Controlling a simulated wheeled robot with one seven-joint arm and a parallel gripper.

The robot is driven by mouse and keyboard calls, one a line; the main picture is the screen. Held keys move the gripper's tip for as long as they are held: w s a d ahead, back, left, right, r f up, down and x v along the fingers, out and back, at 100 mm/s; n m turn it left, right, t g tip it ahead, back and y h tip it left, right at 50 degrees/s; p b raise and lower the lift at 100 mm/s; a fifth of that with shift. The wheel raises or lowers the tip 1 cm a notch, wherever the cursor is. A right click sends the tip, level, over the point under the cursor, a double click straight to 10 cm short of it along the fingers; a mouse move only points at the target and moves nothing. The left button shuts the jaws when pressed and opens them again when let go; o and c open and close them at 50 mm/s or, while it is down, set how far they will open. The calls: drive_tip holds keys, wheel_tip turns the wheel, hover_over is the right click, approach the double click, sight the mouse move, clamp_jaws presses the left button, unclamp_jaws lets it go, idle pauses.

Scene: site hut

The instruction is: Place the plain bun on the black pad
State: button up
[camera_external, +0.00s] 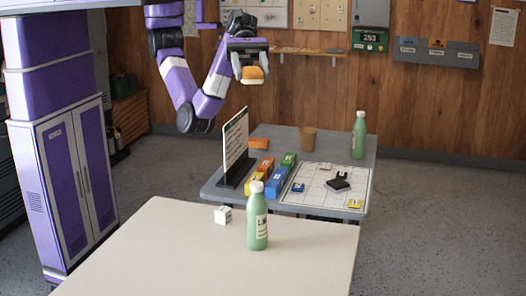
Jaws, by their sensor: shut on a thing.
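A flat black piece (340,186), which looks like the black pad, lies on the white gridded board on that table. A small dark shape (332,180) shows at its left side; I cannot tell what it is. The bun is well above and to the left of the pad, apart from it.

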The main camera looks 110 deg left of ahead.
drive_tip(key=w+a+r+n+t+y, duration=0.3)
drive_tip(key=w+a+r, duration=0.2)
drive_tip(key=w+a, duration=0.35)
drive_tip(key=w+a+r+n+t+y, duration=0.25)
drive_tip(key=w+a+r+n, duration=0.2)
drive_tip(key=w+a, duration=0.35)
drive_tip(key=w+a+f+n+t+y+b, duration=0.1)
drive_tip(key=w+a+n+y, duration=0.15)
drive_tip(key=a, duration=0.55)
drive_tip(key=w+a+f+n+t+y, duration=0.1)
drive_tip(key=w+a+n+y, duration=0.15)
drive_tip(key=a, duration=0.45)
drive_tip(key=n+g+y+b, duration=0.1)
drive_tip(key=n+g+y, duration=0.3)
drive_tip(key=n+y, duration=0.7)
hover_over(337, 182)
wheel_tip(337, 182, down, 32)
drive_tip(key=f+m, duration=0.1)
drive_tip(key=m, duration=0.1)
drive_tip(key=shift+n+y, duration=0.25)
wheel_tip(337, 182, down, 19)
drive_tip(key=shift+d+r+b, duration=0.1)
drive_tip(key=shift+d+b, duration=0.05)
drive_tip(key=shift+b, duration=0.35)
